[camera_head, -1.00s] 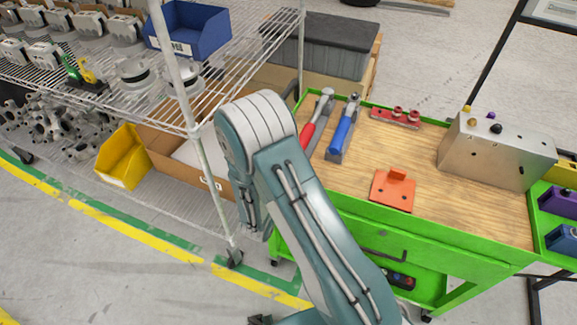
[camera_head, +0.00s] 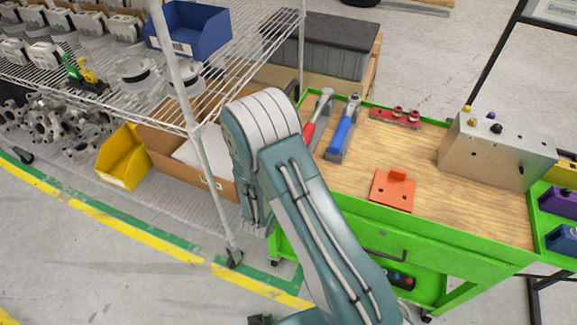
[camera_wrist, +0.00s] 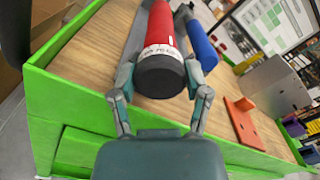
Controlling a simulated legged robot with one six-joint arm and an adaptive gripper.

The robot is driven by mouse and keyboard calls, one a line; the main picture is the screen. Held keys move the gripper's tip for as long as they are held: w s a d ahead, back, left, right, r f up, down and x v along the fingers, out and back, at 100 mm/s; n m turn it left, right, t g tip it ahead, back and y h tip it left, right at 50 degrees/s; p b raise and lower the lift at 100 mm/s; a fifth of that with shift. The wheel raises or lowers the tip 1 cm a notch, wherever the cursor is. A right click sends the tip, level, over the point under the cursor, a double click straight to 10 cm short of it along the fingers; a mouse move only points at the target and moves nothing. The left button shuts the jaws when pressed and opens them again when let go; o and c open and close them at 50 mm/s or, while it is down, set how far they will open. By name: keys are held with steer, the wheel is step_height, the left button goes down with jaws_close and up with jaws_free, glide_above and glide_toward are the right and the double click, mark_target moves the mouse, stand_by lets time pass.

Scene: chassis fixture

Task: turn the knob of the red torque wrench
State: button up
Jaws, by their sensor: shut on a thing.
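The red torque wrench (camera_head: 311,130) lies at the left end of the green cart's wooden top, partly hidden by my arm in the head view. In the wrist view the red wrench (camera_wrist: 160,28) points at me, with a white marked ring and a black end knob (camera_wrist: 160,75). My gripper (camera_wrist: 158,78) has one finger on each side of the knob, shut on it. In the head view the gripper is hidden behind my arm.
A blue-handled wrench (camera_head: 342,133) lies just right of the red one. An orange bracket (camera_head: 393,190), a red socket holder (camera_head: 396,117) and a metal box (camera_head: 492,150) are on the cart (camera_head: 450,215). A wire shelf (camera_head: 150,108) stands to the left.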

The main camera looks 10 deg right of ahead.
steer(key=m, duration=0.6)
steer(key=shift+d, duration=0.1)
steer(key=m, duration=0.6)
steer(key=shift+s+d, duration=0.1)
steer(key=shift+m, duration=0.3)
stand_by(0.3)
steer(key=o, duration=1.2)
steer(key=shift+c, duration=0.2)
steer(key=v, duration=1.2)
